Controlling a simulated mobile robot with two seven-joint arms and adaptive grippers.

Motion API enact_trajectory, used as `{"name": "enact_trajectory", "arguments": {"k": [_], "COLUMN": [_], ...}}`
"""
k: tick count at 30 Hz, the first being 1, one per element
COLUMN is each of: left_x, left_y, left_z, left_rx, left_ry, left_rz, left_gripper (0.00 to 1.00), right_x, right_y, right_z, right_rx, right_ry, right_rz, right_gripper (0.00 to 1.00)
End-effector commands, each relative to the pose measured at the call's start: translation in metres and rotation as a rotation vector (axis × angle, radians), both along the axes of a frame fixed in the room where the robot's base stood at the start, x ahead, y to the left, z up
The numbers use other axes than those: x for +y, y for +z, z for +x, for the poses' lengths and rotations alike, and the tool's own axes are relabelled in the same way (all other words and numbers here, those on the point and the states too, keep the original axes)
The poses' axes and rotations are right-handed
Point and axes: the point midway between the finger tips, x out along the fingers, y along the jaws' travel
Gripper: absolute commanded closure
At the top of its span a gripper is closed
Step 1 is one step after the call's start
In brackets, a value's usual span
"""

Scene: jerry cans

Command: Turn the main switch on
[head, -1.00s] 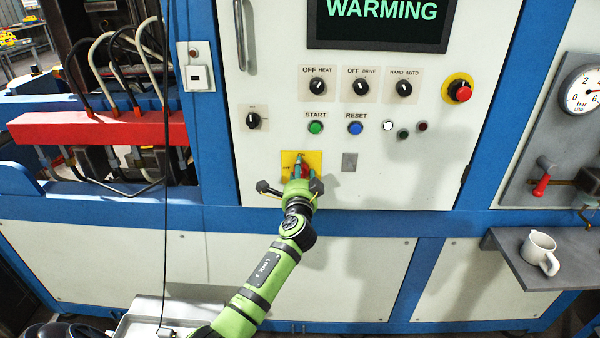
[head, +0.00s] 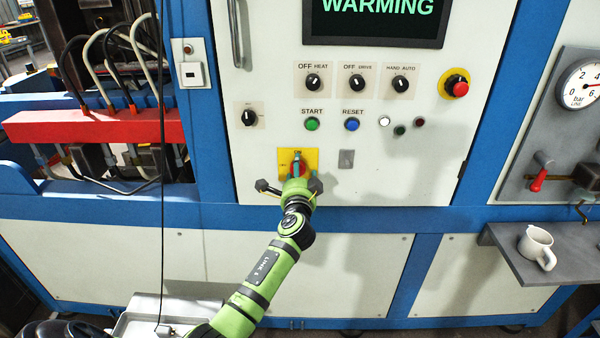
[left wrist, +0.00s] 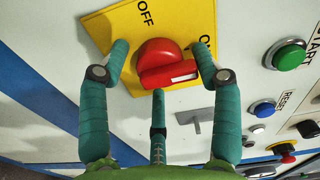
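The main switch is a red rotary knob (left wrist: 165,65) on a yellow plate (left wrist: 100,30) marked OFF and ON. In the left wrist view, the white-marked end of its handle points right, to the plate's ON side; the ON label is partly covered by a finger. The plate also shows in the head view (head: 312,157). My left gripper (left wrist: 160,75) is open in front of the switch, its fingers spread around the knob. They appear apart from it. My left gripper (head: 298,168) hides part of the knob in the head view. My right gripper is not in view.
Above the switch are a green START button (head: 312,124), a blue RESET button (head: 352,125), several black selectors and a red emergency button (head: 455,88). A screen (head: 375,20) reads WARMING.

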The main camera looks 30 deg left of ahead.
Motion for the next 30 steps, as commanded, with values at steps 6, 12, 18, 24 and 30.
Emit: {"name": "enact_trajectory", "arguments": {"k": [6, 12, 18, 24, 30], "left_x": [0.001, -0.007, -0.028, -0.049, -0.060], "left_y": [0.002, 0.002, 0.001, 0.001, 0.001], "left_z": [0.000, -0.014, -0.048, -0.081, -0.100], "left_rx": [-0.003, -0.003, -0.001, -0.001, -0.002], "left_ry": [0.003, 0.003, 0.001, 0.001, 0.001], "left_rz": [0.002, 0.003, 0.000, -0.002, 0.001], "left_gripper": [0.36, 0.36, 0.36, 0.36, 0.36], "right_x": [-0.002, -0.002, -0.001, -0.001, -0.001], "right_y": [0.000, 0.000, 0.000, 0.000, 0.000], "right_z": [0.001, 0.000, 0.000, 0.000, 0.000], "right_rx": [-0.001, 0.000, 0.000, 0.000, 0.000], "right_ry": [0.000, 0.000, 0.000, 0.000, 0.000], "right_rz": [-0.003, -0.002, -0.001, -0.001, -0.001], "right_gripper": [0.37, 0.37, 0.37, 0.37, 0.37]}}
